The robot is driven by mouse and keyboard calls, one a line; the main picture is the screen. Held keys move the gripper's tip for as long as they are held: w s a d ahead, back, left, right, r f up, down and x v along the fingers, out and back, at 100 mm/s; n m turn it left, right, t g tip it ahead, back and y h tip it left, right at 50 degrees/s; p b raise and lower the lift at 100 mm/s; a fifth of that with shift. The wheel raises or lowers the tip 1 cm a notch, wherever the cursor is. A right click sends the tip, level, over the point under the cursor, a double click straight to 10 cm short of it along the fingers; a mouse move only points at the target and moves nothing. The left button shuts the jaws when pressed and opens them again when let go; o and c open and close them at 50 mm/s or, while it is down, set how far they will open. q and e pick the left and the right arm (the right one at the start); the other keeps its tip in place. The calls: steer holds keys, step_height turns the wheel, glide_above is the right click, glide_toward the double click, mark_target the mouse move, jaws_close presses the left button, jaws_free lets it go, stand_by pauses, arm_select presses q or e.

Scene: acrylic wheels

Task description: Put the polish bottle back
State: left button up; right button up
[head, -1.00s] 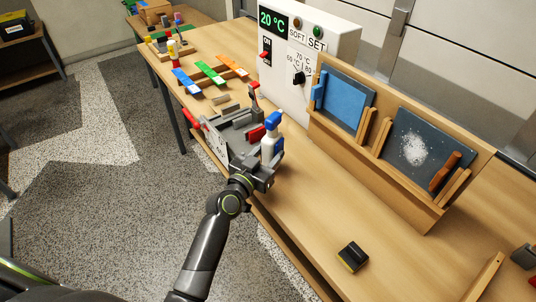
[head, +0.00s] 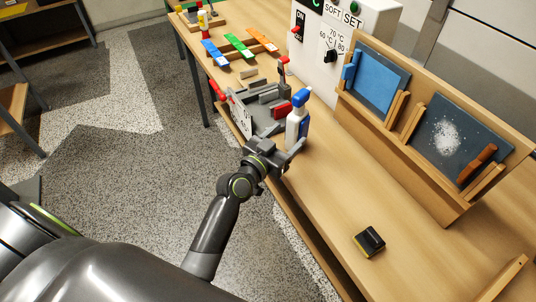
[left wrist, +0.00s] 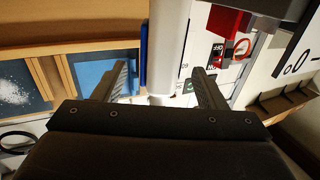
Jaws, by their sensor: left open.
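The polish bottle (head: 292,131), white with a blue spray top, stands upright near the front edge of the workbench, just right of a grey clamping fixture (head: 236,120). My left gripper (head: 284,153) is open at the near side of the bottle, low by its base. In the left wrist view, a white cylinder, the bottle (left wrist: 168,45), shows between the two spread fingers of the left gripper (left wrist: 163,90). Free space shows on both sides of it, and its lower end is partly hidden by the gripper body. My right gripper is in neither view.
A wooden rack (head: 435,190) with a blue pad and a dusty dark plate stands at the back right. A white control box (head: 336,40) stands behind the fixture. A black and yellow block (head: 370,241) lies on clear bench at the right. Coloured strips (head: 238,45) lie beyond the fixture.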

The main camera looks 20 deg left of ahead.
arm_select(q)
steer(key=b+v, duration=0.2)
steer(key=v, duration=0.6)
steer(key=shift+s, duration=0.4)
steer(key=s+a+f+n+g+y, duration=0.1)
steer(key=s+a+f+g, duration=0.15)
steer(key=f, duration=0.95)
steer(key=s+a+f+n+g+y, duration=0.1)
steer(key=s+f+g+y, duration=0.15)
steer(key=f, duration=0.85)
steer(key=s+a+f+n+g+y, duration=0.1)
steer(key=s+a+f+g, duration=0.15)
steer(key=f, duration=0.95)
steer(key=s+a+f+g, duration=0.1)
steer(key=s+f+g, duration=0.2)
steer(key=s+f, duration=0.3)
steer(key=s+a+f+g+y, duration=0.1)
steer(key=s+f, duration=0.5)
steer(key=s, duration=0.9)
steer(key=s+a+f+g, duration=0.3)
steer(key=s+f, duration=0.4)
steer(key=s, duration=0.4)
steer(key=shift+n+g, duration=0.3)
steer(key=shift+g, duration=0.55)
